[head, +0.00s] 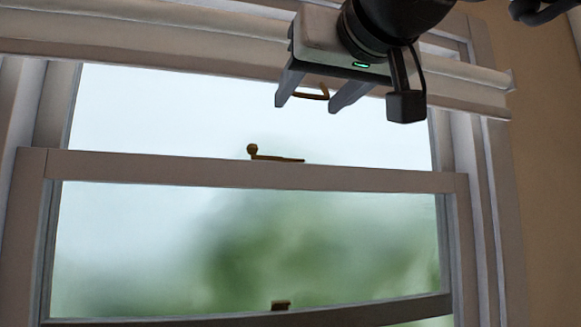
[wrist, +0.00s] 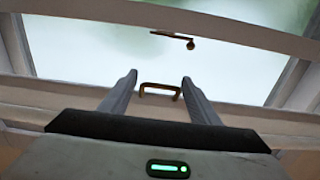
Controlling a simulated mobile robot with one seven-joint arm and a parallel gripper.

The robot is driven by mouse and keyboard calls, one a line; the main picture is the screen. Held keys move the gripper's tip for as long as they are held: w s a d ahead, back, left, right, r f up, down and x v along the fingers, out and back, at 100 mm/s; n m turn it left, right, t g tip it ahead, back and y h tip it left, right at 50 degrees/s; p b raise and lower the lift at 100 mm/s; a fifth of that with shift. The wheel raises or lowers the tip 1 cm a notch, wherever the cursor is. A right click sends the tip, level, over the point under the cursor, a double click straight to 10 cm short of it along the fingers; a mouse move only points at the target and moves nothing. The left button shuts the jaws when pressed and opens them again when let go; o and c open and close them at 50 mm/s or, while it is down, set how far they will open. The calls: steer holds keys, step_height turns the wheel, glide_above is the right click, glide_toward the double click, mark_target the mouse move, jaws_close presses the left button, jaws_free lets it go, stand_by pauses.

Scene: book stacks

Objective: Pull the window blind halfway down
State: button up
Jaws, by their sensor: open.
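The window blind (head: 180,50) appears as a pale horizontal band raised at the top of the window. A small brown pull handle (head: 322,92) sticks out at its lower edge. My gripper (head: 311,103) is at the blind's lower edge, with its two fingers apart on either side of the handle. In the wrist view, the handle (wrist: 160,84) lies between the fingers of my gripper (wrist: 159,76), with a gap on both sides. Nothing is held. Part of the blind is hidden behind my gripper and wrist.
Below the blind is the window glass (head: 160,115), with a sash rail (head: 380,180) across it. A brown sash latch (head: 275,157) stands on that rail, and a smaller brown fitting (head: 281,305) is lower down. The space in front of the glass is clear.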

steer(key=shift+x, duration=2.05)
